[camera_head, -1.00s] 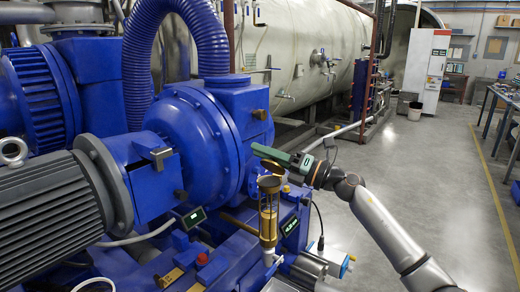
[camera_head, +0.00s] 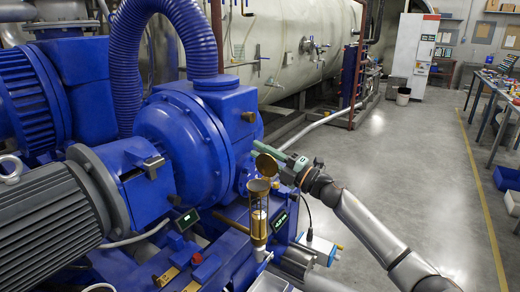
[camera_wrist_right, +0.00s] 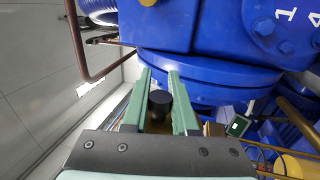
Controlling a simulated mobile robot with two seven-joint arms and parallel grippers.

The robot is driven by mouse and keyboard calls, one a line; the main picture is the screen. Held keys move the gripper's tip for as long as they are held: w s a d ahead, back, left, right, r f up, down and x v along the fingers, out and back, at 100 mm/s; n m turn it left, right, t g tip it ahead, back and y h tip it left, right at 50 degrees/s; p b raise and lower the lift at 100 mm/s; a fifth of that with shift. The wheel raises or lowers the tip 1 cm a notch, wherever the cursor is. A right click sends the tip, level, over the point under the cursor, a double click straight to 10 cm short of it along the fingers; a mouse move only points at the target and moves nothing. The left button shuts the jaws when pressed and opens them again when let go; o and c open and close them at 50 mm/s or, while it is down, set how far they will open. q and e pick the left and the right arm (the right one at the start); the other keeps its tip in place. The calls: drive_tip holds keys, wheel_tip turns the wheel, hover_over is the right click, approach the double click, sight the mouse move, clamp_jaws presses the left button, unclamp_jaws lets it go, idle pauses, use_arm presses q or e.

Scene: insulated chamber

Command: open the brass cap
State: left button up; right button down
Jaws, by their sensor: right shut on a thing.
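The brass cap (camera_head: 265,165) is a round disc that stands steeply tilted above the brass cup (camera_head: 258,186) of a clear sight-glass oiler (camera_head: 258,216) in the head view. The cup's mouth shows below it. My right gripper (camera_head: 262,148) reaches in from the right, with its green fingers behind the cap. In the right wrist view, the fingers (camera_wrist_right: 159,76) are on either side of a black knob (camera_wrist_right: 160,103), shut on it. The knob's join to the cap is hidden. My left gripper is not in view.
The blue pump housing (camera_head: 185,145) stands close to the left of the fingers. A grey motor (camera_head: 50,235) is at the lower left. Small green displays (camera_head: 282,220) sit near the oiler. The grey floor (camera_head: 400,150) to the right is clear.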

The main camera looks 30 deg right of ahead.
drive_tip(key=shift+f, duration=0.1)
idle(0.4)
drive_tip(key=c, duration=0.7)
unclamp_jaws()
drive_tip(key=shift+d, duration=0.1)
drive_tip(key=b+v, duration=0.3)
drive_tip(key=v, duration=0.9)
drive_tip(key=shift+s, duration=0.2)
drive_tip(key=shift+d, duration=0.1)
